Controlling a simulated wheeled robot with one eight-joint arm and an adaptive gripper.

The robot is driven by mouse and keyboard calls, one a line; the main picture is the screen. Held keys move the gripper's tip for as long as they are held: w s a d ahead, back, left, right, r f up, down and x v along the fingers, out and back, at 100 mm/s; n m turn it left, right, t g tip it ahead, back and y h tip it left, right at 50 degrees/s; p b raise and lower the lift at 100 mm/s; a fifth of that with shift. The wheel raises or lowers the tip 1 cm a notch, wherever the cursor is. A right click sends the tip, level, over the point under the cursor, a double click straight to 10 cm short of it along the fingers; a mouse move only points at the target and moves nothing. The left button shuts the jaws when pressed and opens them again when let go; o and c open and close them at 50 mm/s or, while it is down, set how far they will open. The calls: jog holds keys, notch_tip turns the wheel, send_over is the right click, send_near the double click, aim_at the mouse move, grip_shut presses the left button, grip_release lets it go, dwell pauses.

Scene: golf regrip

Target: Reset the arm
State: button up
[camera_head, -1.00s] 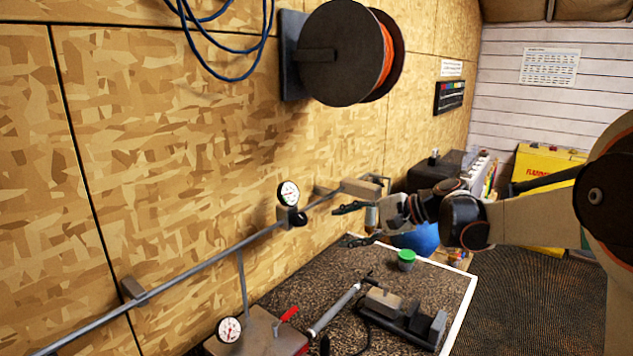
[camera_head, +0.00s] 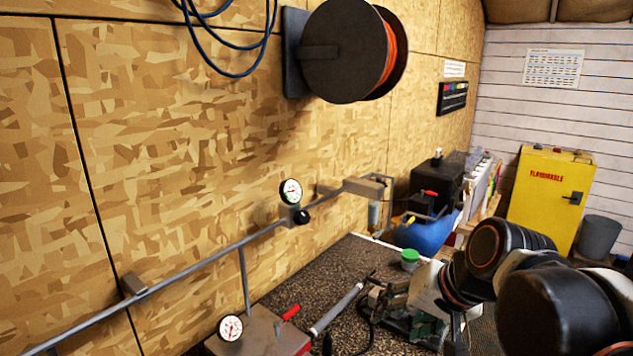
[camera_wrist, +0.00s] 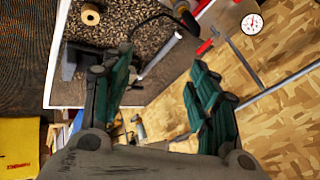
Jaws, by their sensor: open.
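My gripper (camera_wrist: 160,100) is open in the wrist view, with its two green-padded fingers apart and nothing between them. In the head view my gripper (camera_head: 408,310) is at the lower right, over the right part of the bench, partly hidden by my own arm. It covers most of the vise-like tool on the bench. The bench top (camera_head: 340,265) is dark and speckled with a white edge. A grey cylindrical tool (camera_head: 337,310) lies on it.
A pressure gauge (camera_head: 291,191) sits on the pipe (camera_head: 200,261) along the wooden wall. A blue tank (camera_head: 425,235) and a yellow cabinet (camera_head: 548,195) stand behind.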

jog(key=s+d+f+n+t+h, duration=0.1)
jog(key=s+d+f+n+h, duration=0.2)
jog(key=s, duration=0.6)
notch_tip(320, 180, down, 2)
jog(key=shift+d+n+b, duration=0.3)
jog(key=shift+d, duration=0.9)
